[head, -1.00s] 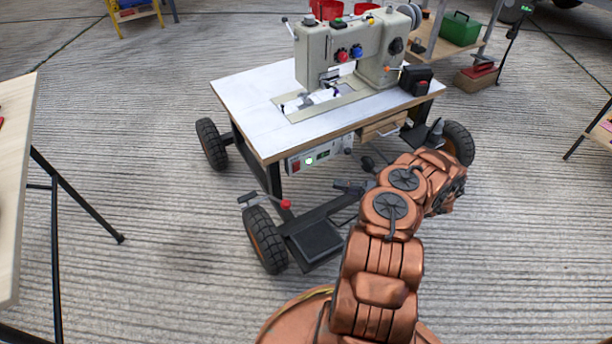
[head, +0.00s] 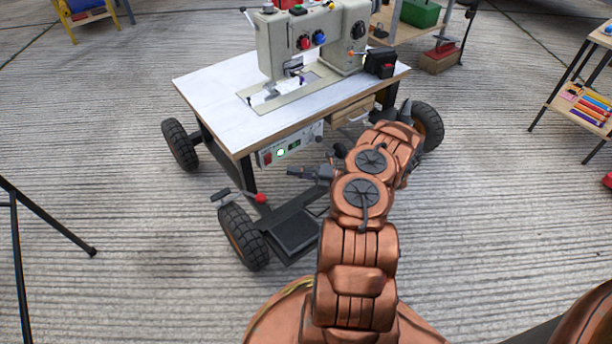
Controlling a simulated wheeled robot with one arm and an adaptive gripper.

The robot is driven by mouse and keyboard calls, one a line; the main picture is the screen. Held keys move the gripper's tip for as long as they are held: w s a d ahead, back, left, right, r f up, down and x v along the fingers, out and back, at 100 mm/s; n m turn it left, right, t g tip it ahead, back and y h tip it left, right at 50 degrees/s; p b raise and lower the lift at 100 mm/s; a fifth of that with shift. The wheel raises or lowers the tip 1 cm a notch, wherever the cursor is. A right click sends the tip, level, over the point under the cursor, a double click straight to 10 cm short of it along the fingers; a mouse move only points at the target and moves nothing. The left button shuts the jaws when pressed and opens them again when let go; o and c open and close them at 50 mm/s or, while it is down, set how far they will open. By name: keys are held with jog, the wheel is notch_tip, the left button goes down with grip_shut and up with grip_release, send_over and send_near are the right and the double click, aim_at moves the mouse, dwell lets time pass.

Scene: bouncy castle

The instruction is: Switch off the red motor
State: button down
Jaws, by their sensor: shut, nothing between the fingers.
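A control box (head: 292,146) hangs under the front edge of a wheeled sewing table (head: 215,98). It has a red switch (head: 267,159) at its left end, a round white button or lamp (head: 281,153) and a small green display (head: 295,144). I cannot make out a motor that is clearly red. My gripper (head: 290,172) is dark, shut and empty. It points left, just below and in front of the box in the picture. Whether it touches the box cannot be told. My arm hides part of the table's underside.
A grey sewing machine (head: 345,35) with red and blue knobs stands on the table. A black box with a red button (head: 388,70) sits at the table's right edge. A red-knobbed lever (head: 260,198) rises near the front wheel (head: 243,238).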

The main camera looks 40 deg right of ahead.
aim_at(267, 159)
jog(key=w, duration=0.2)
jog(key=w+a+b, duration=0.1)
jog(key=w, duration=0.1)
jog(key=w+b, duration=0.1)
jog(key=w, duration=0.1)
jog(key=shift+a+r, duration=0.35)
jog(key=shift+r, duration=0.05)
jog(key=shift+w+r, duration=0.1)
